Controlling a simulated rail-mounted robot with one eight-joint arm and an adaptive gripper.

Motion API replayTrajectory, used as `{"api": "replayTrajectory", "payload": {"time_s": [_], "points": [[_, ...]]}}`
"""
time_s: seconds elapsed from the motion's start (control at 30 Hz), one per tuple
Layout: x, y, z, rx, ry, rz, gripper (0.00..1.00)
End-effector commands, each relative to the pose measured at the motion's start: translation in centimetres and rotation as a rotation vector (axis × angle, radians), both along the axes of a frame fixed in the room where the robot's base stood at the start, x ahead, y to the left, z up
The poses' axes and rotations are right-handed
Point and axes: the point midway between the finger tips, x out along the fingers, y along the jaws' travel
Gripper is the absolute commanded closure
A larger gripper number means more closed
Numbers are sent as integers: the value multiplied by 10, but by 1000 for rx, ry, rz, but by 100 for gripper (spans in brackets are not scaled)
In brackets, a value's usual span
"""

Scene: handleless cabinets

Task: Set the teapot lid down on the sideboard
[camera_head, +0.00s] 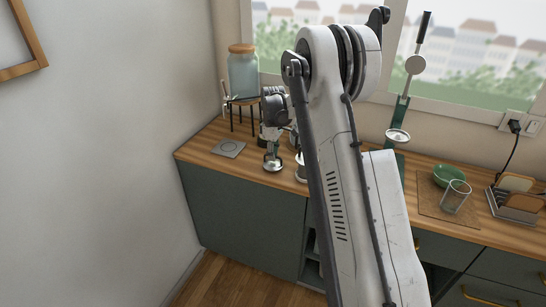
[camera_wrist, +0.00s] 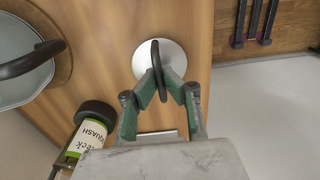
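The teapot lid (camera_wrist: 172,54) is a pale round disc with a dark loop handle, seen from above in the wrist view. My gripper (camera_wrist: 163,84) has its green-padded fingers closed in on both sides of the handle, and appears shut on it. In the head view my gripper (camera_head: 271,142) points down over the left end of the sideboard (camera_head: 206,152), with the lid (camera_head: 273,166) right below it. I cannot tell whether the lid touches the wood. A pale round vessel with a black handle (camera_wrist: 22,68), perhaps the teapot, is at left in the wrist view.
A grey square plate (camera_head: 229,148) lies at the sideboard's left end. A jar (camera_head: 242,75) stands on a small stand behind. A squash bottle (camera_wrist: 88,130) shows beside my gripper. A green bowl (camera_head: 446,175) and a glass (camera_head: 455,197) stand right. My arm hides the middle.

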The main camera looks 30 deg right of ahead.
Motion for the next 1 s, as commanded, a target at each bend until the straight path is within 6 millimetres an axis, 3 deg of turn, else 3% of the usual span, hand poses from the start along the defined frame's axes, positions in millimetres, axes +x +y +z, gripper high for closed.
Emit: {"api": "replayTrajectory", "payload": {"time_s": [0.43, 0.6, 1.0], "points": [[0, 0, -9, 0, 0, 0, 100], [0, 0, -8, 0, 0, 0, 76], [0, 0, 1, 0, 0, 0, 76]]}}
